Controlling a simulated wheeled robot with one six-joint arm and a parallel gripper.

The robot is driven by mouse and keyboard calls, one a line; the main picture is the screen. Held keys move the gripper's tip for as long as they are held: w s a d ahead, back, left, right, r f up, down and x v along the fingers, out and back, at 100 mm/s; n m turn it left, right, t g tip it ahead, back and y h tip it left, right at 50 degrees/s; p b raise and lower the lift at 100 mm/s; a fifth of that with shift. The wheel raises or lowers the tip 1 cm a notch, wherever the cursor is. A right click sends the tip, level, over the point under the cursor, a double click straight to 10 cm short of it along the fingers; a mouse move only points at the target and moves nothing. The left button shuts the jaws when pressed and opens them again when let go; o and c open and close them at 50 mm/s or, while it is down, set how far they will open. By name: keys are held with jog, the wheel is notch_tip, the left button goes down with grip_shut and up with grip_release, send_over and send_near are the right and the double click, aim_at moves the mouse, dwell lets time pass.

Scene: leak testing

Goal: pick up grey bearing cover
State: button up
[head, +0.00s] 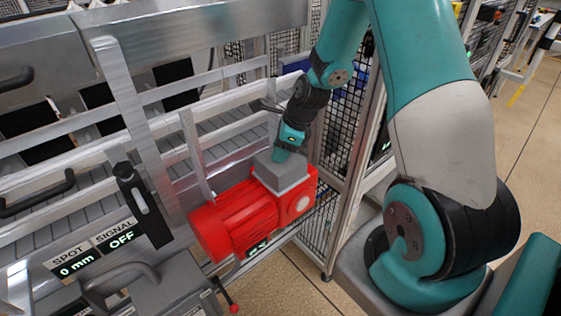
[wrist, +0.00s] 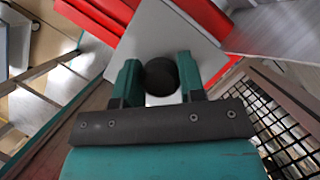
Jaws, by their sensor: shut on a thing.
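The grey bearing cover (head: 280,172) is a blocky grey piece over the top of the red motor-like unit (head: 240,213) in the head view. In the wrist view it is a pale grey plate (wrist: 155,32) with a dark round knob (wrist: 160,77) on it. My gripper (head: 287,151) comes down on the cover from above. In the wrist view the two fingers of my gripper (wrist: 158,62) stand on either side of the knob and are shut on it. Whether the cover touches the red unit is not clear.
A metal frame with rails (head: 150,95) stands left of the red unit. A black handle (head: 140,203) and a display panel (head: 95,250) reading "SPOT 0 mm" and "SIGNAL OFF" are near it. A mesh fence (head: 345,120) stands close behind my gripper. Floor is open at right.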

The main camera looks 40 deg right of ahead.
jog(key=shift+r, duration=0.15)
notch_tip(320, 180, up, 20)
dwell(0.4)
jog(key=o, duration=0.5)
grip_shut()
jog(key=shift+s, duration=0.1)
